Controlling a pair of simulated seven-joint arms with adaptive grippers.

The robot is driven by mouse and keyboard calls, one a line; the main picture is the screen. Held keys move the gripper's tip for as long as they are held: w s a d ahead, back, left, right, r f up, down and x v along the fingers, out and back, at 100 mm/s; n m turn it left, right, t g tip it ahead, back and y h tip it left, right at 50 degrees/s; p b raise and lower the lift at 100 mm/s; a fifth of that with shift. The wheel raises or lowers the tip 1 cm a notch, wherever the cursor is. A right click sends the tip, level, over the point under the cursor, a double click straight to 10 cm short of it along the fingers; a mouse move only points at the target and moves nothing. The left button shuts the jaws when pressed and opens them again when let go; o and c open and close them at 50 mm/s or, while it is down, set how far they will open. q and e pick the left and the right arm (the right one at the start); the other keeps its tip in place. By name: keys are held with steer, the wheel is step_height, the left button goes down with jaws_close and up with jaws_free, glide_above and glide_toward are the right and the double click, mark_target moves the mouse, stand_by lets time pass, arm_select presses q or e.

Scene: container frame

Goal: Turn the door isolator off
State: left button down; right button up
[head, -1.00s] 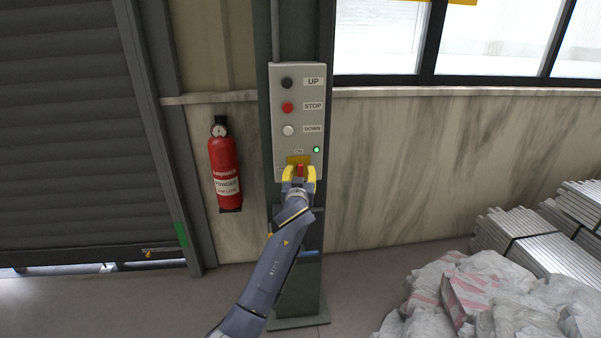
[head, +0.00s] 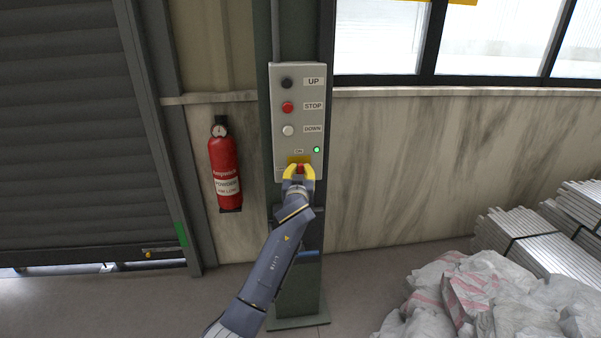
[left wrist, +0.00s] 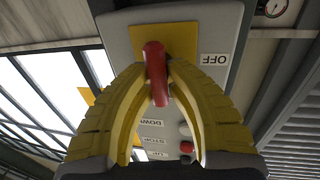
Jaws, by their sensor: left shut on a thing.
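The door isolator is a red handle on a yellow plate (head: 299,159) at the bottom of the grey control box (head: 281,143). My left gripper (head: 299,172) is at the red handle (head: 300,169), its yellow fingers on either side. In the left wrist view the fingers (left wrist: 160,98) are shut on the red handle (left wrist: 155,72). One end of the handle shows above the fingertips, over the yellow plate (left wrist: 185,40). An OFF label (left wrist: 215,59) is beside the plate. A green light (head: 317,150) is lit on the box. My right gripper is not in view.
Black UP (head: 287,83), red STOP (head: 287,107) and white DOWN (head: 288,130) buttons are above the handle. A fire extinguisher (head: 225,165) hangs to the left. White sacks (head: 480,295) and metal bars (head: 520,240) lie at the right. The shutter (head: 70,130) is down at the left.

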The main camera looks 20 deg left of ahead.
arm_select(q)
steer(key=shift+d+m, duration=0.15)
steer(key=shift+m, duration=0.15)
steer(key=m, duration=0.2)
steer(key=m+g, duration=0.1)
steer(key=shift+w+d+m, duration=0.1)
steer(key=shift+d+m, duration=0.1)
steer(key=shift+m, duration=0.2)
steer(key=m, duration=0.4)
steer(key=shift+d+f+g+y, duration=0.15)
steer(key=shift+g+y, duration=0.15)
steer(key=shift+g, duration=0.1)
steer(key=shift+d+f+m+g+y, duration=0.15)
steer(key=shift+m+g+y, duration=0.15)
steer(key=shift+m, duration=0.9)
steer(key=shift+a+f+m+g+y, duration=0.15)
steer(key=shift+m+g+y, duration=0.15)
steer(key=shift+m, duration=0.9)
steer(key=shift+d+f+m+g+y, duration=0.1)
steer(key=shift+f+m+g+y, duration=0.15)
steer(key=shift+m, duration=0.95)
steer(key=c, duration=1.3)
jaws_free()
steer(key=shift+w+r, duration=0.1)
steer(key=shift+r, duration=0.1)
